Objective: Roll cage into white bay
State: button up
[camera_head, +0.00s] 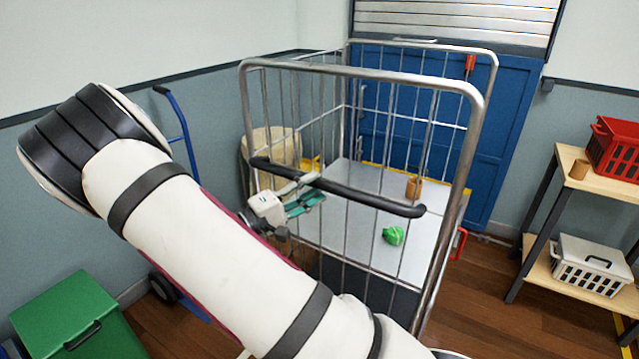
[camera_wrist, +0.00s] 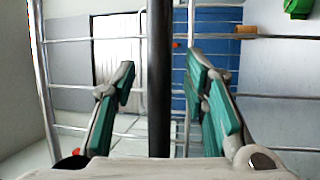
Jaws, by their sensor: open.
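The roll cage (camera_head: 357,72) stands upright in front of me, with a grey frame, thin wire bars and a pale deck (camera_head: 350,232). A black handle bar (camera_head: 372,200) crosses its near side. My gripper (camera_head: 306,193) is at the left part of this bar. In the wrist view my gripper (camera_wrist: 165,85) is open, with green pads on both sides of the black bar (camera_wrist: 159,60). I cannot tell whether the pads touch it. A green item (camera_head: 393,235) and a brown cylinder (camera_head: 414,187) are on the deck. I see no white bay.
A blue door (camera_head: 512,130) is behind the cage. A wooden shelf (camera_head: 555,195) with a red crate (camera_head: 615,150) and a white basket (camera_head: 590,266) stands at right. A green bin (camera_head: 78,318), a blue hand truck (camera_head: 186,140) and a beige drum (camera_head: 270,148) are left. Wooden floor (camera_head: 495,300) shows between cage and shelf.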

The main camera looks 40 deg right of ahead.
jog(key=shift+s+d+r, duration=0.1)
jog(key=shift+d+r, duration=0.05)
jog(key=shift+d, duration=0.55)
jog(key=shift+d+r, duration=0.1)
jog(key=shift+d, duration=0.55)
jog(key=shift+c, duration=0.2)
grip_shut()
